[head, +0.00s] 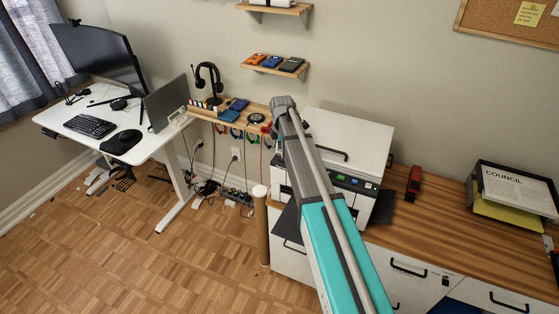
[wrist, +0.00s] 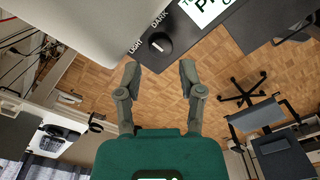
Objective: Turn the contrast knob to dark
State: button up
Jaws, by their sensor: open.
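The contrast knob (wrist: 160,43) is a small round dark knob with a white mark, on the printer's dark panel in the wrist view. The words LIGHT and DARK are printed beside it; I cannot tell which one the mark points to. My gripper (wrist: 160,73) is open and empty, its two fingertips apart just below the knob in the picture and not touching it. In the head view the white printer (head: 352,135) stands on the wooden counter, partly covered by my arm. The knob and my gripper cannot be made out there.
A lit display (wrist: 203,8) is beside the knob. A red stapler-like object (head: 413,183) and a paper tray (head: 515,190) stand right of the printer on the counter (head: 440,225). A small shelf with a headset is left of it.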

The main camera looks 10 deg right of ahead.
aim_at(281, 158)
jog(key=shift+f+b, duration=1.4)
jog(key=shift+f, duration=0.3)
grip_shut()
jog(key=shift+a, duration=0.4)
jog(key=shift+d, duration=0.3)
